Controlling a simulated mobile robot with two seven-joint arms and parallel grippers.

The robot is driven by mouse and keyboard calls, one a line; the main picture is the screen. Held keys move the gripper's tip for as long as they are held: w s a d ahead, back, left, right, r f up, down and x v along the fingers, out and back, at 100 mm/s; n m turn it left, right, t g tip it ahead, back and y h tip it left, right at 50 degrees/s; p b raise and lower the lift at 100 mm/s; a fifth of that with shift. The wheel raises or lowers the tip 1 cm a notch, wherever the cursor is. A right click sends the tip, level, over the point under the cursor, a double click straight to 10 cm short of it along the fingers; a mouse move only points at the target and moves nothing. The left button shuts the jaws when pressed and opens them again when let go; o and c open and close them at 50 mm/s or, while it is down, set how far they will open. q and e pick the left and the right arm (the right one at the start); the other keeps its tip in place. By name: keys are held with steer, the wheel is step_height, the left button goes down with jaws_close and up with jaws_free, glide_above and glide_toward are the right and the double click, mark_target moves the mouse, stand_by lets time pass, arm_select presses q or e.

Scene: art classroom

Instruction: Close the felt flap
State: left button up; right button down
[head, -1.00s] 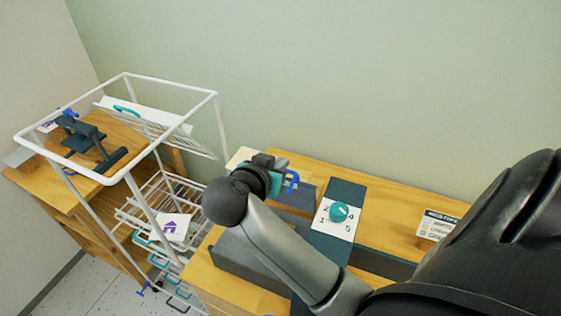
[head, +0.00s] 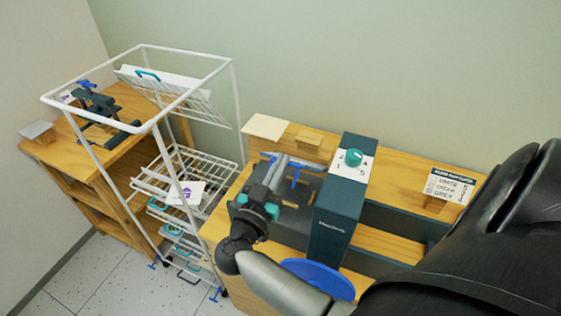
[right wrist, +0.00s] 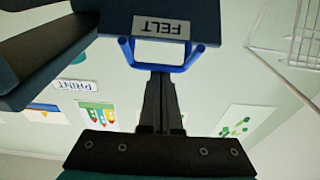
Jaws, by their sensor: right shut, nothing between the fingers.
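How far open the flap is cannot be told. My left gripper is out of view.
A dark teal box with a numbered dial (head: 354,158) stands just right of my gripper, with a blue disc (head: 318,278) near its front. A white wire rack (head: 150,130) stands to the left. A sign (head: 449,186) is at the right of the wooden bench.

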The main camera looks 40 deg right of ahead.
steer(key=s+a+f+t+h+b, duration=0.1)
steer(key=a+f+h+b, duration=0.1)
steer(key=f+b, duration=0.4)
steer(key=s+a+f+t+h+b, duration=0.1)
steer(key=a+f+t+h+b, duration=0.1)
steer(key=f+h+b, duration=0.2)
steer(key=shift+f+b, duration=1.75)
steer(key=shift+b, duration=2.15)
steer(key=shift+s+f, duration=0.1)
steer(key=shift+f, duration=0.1)
